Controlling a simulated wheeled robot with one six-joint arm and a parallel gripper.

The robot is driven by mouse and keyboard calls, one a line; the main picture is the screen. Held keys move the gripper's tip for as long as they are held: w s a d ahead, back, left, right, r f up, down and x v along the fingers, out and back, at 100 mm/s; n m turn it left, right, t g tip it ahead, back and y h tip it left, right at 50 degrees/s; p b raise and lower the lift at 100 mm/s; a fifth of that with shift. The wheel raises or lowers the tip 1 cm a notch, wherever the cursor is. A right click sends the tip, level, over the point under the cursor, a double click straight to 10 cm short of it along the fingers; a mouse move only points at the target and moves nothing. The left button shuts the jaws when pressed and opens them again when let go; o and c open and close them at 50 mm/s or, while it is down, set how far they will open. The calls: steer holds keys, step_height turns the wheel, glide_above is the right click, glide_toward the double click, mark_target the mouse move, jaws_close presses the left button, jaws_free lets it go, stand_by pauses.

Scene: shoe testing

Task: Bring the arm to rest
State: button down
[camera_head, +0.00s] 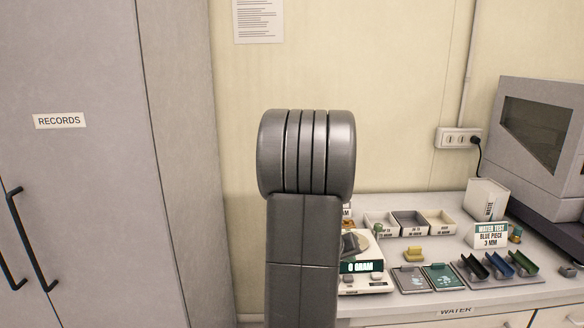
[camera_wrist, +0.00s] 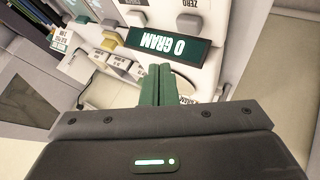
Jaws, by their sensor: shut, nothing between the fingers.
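My arm stands upright in the middle of the head view, its rounded grey joint on top, and hides part of the bench. In the wrist view, the green fingers of my gripper (camera_wrist: 160,72) are shut together with nothing between them. They point toward the scale (camera_wrist: 210,52), whose dark green display (camera_wrist: 158,44) reads 0 GRAM. In the head view, the scale (camera_head: 368,281) stands just right of my arm, partly hidden by it. I cannot tell how far the fingertips are from the scale.
The bench (camera_head: 455,302) holds a row of bins (camera_head: 410,222), a yellow block (camera_head: 413,253), two small trays (camera_head: 411,279), several coloured holders (camera_head: 499,265) and a WATER TEST sign (camera_head: 491,236). A grey machine (camera_head: 543,140) stands right. A RECORDS cabinet (camera_head: 80,190) fills the left.

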steer(key=shift+r+p, duration=1.3)
steer(key=shift+r, duration=1.3)
steer(key=shift+f, duration=0.1)
step_height(320, 180, down, 6)
steer(key=b, duration=0.4)
steer(key=shift+b, duration=0.35)
steer(key=shift+f+b, duration=0.25)
steer(key=shift+b, duration=1)
steer(key=shift+b, duration=0.45)
